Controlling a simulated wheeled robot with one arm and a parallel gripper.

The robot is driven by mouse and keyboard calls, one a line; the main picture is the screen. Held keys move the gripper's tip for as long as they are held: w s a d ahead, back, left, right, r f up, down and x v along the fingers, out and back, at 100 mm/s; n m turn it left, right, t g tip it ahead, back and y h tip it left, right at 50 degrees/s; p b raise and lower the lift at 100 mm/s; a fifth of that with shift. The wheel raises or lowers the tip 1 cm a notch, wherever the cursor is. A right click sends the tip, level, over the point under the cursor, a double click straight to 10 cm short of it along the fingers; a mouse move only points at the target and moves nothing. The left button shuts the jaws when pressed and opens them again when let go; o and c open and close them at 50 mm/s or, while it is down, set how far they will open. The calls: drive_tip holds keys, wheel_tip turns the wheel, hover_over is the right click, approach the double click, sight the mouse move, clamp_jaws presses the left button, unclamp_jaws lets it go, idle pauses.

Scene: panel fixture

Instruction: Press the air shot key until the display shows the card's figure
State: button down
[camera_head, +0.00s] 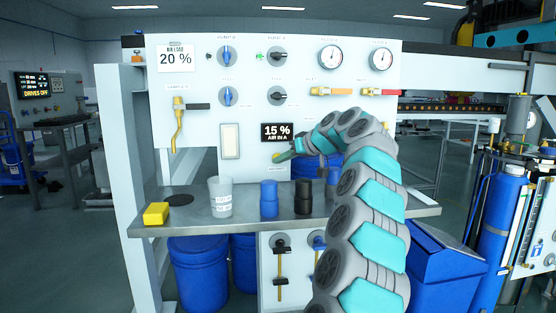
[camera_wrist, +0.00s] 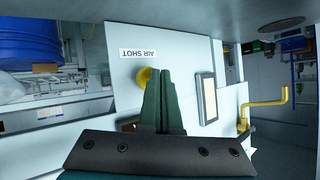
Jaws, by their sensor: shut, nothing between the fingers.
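The card (camera_head: 176,59) at the panel's upper left reads "AIR LOAD 20 %". The dark display (camera_head: 277,132) at the panel's middle reads "15 % AIR IN A". The air shot key is a yellow button (camera_wrist: 143,76) in the wrist view, beside an upside-down "AIR SHOT" label (camera_wrist: 138,54). My gripper (camera_wrist: 162,75) is shut and empty, its tips over the right part of the key. In the head view my gripper (camera_head: 279,157) is at the panel just below the display. Whether the tips touch the key cannot be told.
A metal shelf (camera_head: 350,216) juts out below the panel. On it stand a clear cup (camera_head: 221,197), a blue cylinder (camera_head: 269,199), a black cylinder (camera_head: 303,197) and a yellow block (camera_head: 156,214). A white framed plate (camera_head: 230,141) is left of the display.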

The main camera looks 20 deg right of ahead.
drive_tip(key=shift+w+d+p, duration=0.15)
drive_tip(key=shift+w+p, duration=0.3)
idle(0.6)
drive_tip(key=shift+s+f+b, duration=0.15)
drive_tip(key=shift+s+b, duration=0.25)
drive_tip(key=shift+b, duration=0.2)
drive_tip(key=shift+s+a+r+b, duration=0.2)
drive_tip(key=shift+s+a+b, duration=0.1)
drive_tip(key=shift+s+b, duration=0.25)
drive_tip(key=shift+s+a+f+b, duration=0.15)
drive_tip(key=shift+s+a+b, duration=0.05)
drive_tip(key=shift+s+b, duration=0.4)
drive_tip(key=shift+s+a+f+b, duration=0.15)
drive_tip(key=shift+s+b, duration=0.3)
drive_tip(key=shift+b, duration=0.15)
drive_tip(key=shift+s+a+r+b, duration=0.15)
drive_tip(key=shift+s+b, duration=0.3)
drive_tip(key=shift+s, duration=0.25)
drive_tip(key=shift+s+a+r+b, duration=0.1)
drive_tip(key=shift+s+a+b, duration=0.05)
drive_tip(key=shift+s+b, duration=0.4)
drive_tip(key=shift+s, duration=0.1)
